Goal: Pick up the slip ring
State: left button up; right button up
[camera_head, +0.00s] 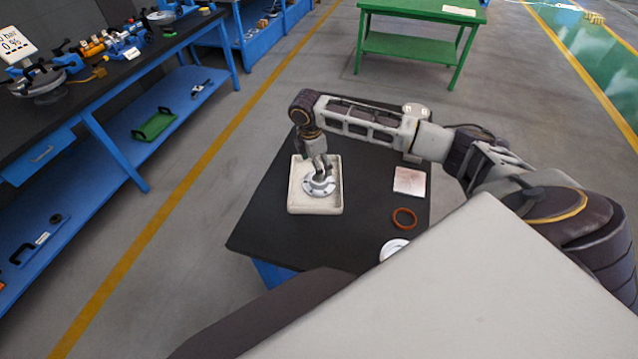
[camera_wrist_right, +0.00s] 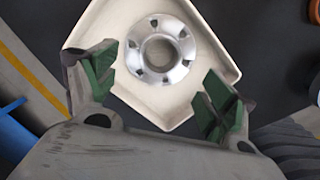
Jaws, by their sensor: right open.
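The slip ring appears to be the silver flanged metal ring (camera_head: 319,188) with bolt holes and a round centre opening. It lies flat in a shallow cream tray (camera_head: 314,208) on the dark table, and it also shows in the wrist view (camera_wrist_right: 183,72). My right gripper (camera_head: 322,170) is above the ring, pointing down, partly covering it in the head view. In the wrist view my right gripper (camera_wrist_right: 161,62) is open, with green-padded fingers spread and nothing between the pads. The exact height above the ring is hard to tell. My left gripper is not in view.
On the black table (camera_head: 268,225) are an orange ring (camera_head: 404,218), a pale square plate (camera_head: 409,180) and a white round part (camera_head: 394,248) at the right. The tray walls surround the ring. A blue workbench (camera_head: 115,165) stands left and a green table (camera_head: 415,50) behind.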

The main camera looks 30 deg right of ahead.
aim_at(318, 190)
jog(key=shift+f, duration=0.85)
jog(key=shift+d+f, duration=0.1)
jog(key=shift+f, duration=0.05)
jog(key=shift+s+d+f, duration=0.1)
jog(key=shift+d+f, duration=0.05)
jog(key=shift+f, duration=1.1)
jog(key=shift+d+f, duration=0.15)
jog(key=shift+f, duration=1.05)
jog(key=c, duration=1.9)
jog(key=shift+r, duration=0.1)
grip_shut()
